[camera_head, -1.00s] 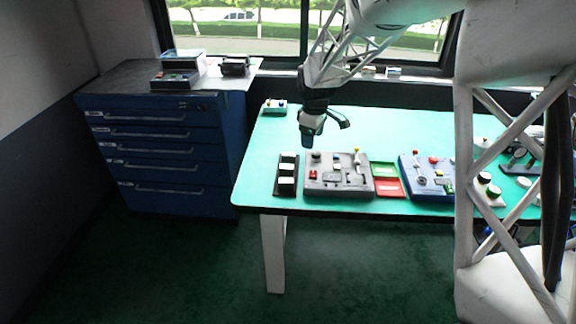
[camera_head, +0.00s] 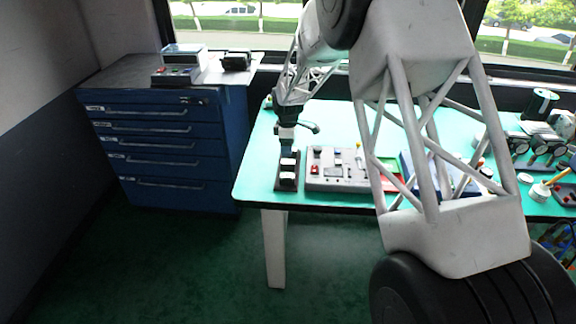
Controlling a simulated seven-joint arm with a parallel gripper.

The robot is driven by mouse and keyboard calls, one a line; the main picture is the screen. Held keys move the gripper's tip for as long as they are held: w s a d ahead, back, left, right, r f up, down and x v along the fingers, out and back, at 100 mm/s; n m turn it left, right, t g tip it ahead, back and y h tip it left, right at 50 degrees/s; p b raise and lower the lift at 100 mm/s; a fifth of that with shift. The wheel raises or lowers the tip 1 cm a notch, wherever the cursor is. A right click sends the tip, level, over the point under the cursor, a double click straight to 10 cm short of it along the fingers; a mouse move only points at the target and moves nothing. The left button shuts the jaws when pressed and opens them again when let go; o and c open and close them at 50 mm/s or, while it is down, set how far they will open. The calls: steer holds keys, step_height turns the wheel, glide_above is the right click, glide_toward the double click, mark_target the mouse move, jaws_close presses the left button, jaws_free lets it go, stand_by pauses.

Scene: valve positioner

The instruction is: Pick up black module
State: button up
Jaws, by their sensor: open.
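My gripper (camera_head: 287,146) is open, pointing down over the far end of a black holder (camera_head: 278,184) at the left of the green table. White-topped blocks (camera_head: 287,175) sit in the holder. The gripper hides the holder's far end, and I cannot tell whether the fingertips touch anything there. Which part is the black module is too small to tell apart. A separate black device (camera_head: 236,60) lies on top of the blue cabinet, away from the gripper.
A grey panel (camera_head: 325,183) with knobs and switches stands just right of the holder. My arm covers much of the blue panel (camera_head: 462,186) and the trays. Gauges (camera_head: 540,145) and other parts crowd the table's right. The blue cabinet (camera_head: 160,150) stands left of the table.

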mark_target(288, 161)
steer(key=shift+f, duration=0.1)
steer(key=shift+f, duration=1.2)
steer(key=shift+f, duration=0.1)
steer(key=shift+s+f, duration=0.1)
steer(key=shift+f, duration=2.45)
steer(key=shift+c, duration=0.3)
steer(key=c, duration=1)
steer(key=shift+r, duration=0.15)
